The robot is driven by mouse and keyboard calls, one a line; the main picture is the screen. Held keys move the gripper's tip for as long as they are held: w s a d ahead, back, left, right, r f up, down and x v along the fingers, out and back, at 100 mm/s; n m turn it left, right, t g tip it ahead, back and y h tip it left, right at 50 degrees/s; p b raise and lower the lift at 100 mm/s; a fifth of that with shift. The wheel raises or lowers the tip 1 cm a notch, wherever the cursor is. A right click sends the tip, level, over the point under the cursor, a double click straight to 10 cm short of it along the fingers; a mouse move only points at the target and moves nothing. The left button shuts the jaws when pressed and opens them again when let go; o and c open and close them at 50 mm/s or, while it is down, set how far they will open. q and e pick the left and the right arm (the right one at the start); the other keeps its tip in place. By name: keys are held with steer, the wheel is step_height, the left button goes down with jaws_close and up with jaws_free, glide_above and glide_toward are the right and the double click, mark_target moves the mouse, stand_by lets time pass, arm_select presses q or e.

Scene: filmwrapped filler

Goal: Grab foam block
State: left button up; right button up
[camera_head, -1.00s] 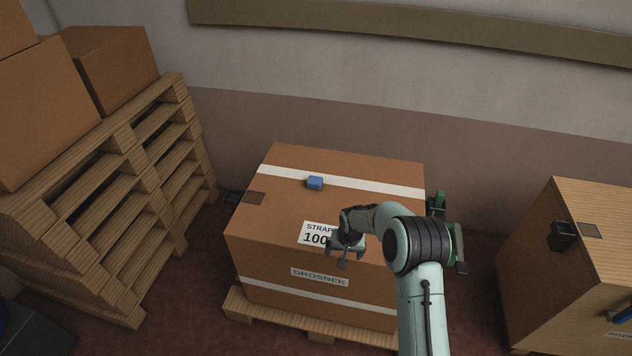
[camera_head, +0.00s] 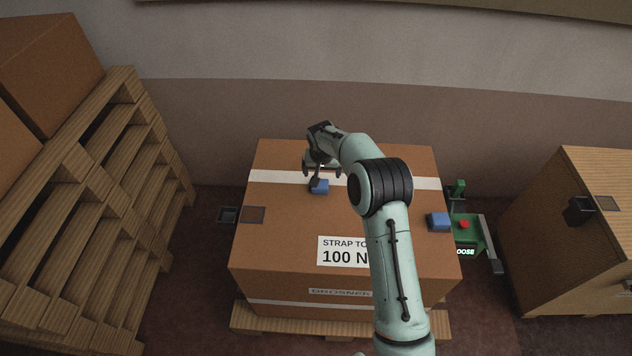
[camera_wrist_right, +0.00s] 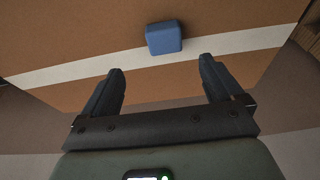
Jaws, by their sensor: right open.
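A small blue foam block (camera_head: 320,187) lies on top of the large brown carton (camera_head: 290,225), at the white strap (camera_head: 275,176) toward the back. My right gripper (camera_head: 321,174) is over the carton's back part, close to this block, and partly hides it. In the right wrist view the block (camera_wrist_right: 164,37) lies just beyond the open, empty fingertips (camera_wrist_right: 162,68), roughly centred between them and apart from them. My left gripper is not in view.
The carton stands on a pallet (camera_head: 270,321). A green device with a red button (camera_head: 464,224) is at its right side. Stacked pallets (camera_head: 100,210) stand at left, and another carton (camera_head: 575,240) stands at right. The carton's front left top is clear.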

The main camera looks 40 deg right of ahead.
glide_above(320, 184)
steer(key=s, duration=0.2)
steer(key=f, duration=0.5)
steer(key=shift+w+a+f+p, duration=0.25)
steer(key=shift+a+f+p, duration=0.05)
steer(key=shift+p, duration=0.05)
steer(key=x, duration=0.1)
steer(key=p+x, duration=0.1)
steer(key=x, duration=0.2)
steer(key=shift+w+a, duration=0.15)
steer(key=shift+w, duration=0.2)
steer(key=shift+w+f, duration=0.1)
steer(key=shift+f, duration=0.4)
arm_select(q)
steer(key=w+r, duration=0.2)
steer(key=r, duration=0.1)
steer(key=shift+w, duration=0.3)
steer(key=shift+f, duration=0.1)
arm_select(e)
steer(key=c, duration=1.1)
